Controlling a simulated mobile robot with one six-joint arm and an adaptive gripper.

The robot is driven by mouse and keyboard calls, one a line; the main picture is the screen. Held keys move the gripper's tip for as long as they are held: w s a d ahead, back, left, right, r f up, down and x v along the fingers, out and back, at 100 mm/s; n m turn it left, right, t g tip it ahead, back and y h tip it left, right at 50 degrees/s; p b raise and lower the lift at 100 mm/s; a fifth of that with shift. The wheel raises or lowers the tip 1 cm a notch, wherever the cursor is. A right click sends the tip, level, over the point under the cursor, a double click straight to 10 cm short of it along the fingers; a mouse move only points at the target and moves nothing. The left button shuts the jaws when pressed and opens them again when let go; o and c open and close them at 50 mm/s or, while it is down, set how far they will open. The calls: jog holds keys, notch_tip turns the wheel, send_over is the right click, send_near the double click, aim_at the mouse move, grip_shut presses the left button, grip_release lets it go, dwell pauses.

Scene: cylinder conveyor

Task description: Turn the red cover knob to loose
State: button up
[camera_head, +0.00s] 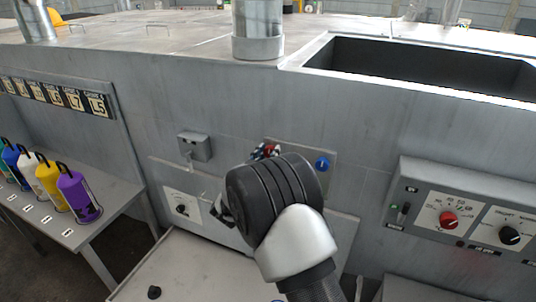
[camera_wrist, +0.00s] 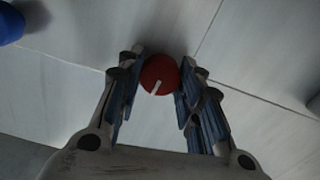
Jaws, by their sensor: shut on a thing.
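The red cover knob (camera_wrist: 161,72) is round, with a white pointer line running toward the lower edge of the wrist view. My gripper (camera_wrist: 164,66) has its two blue-padded fingers on either side of the knob and is shut on it. In the head view the knob and most of my gripper are hidden behind the black wrist joint of my arm. Only small red and blue bits of the fingertips or knob show above it, on the grey panel.
A blue knob (camera_head: 322,164) sits right of my wrist on the panel; the wrist view also shows it at upper left. A control box (camera_head: 470,216) with red and black dials is at right. Coloured cylinders stand on a side table (camera_head: 118,208) at left.

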dwell(0.3)
jog(key=o, duration=1.1)
jog(key=shift+c, duration=0.2)
jog(key=v, duration=1.2)
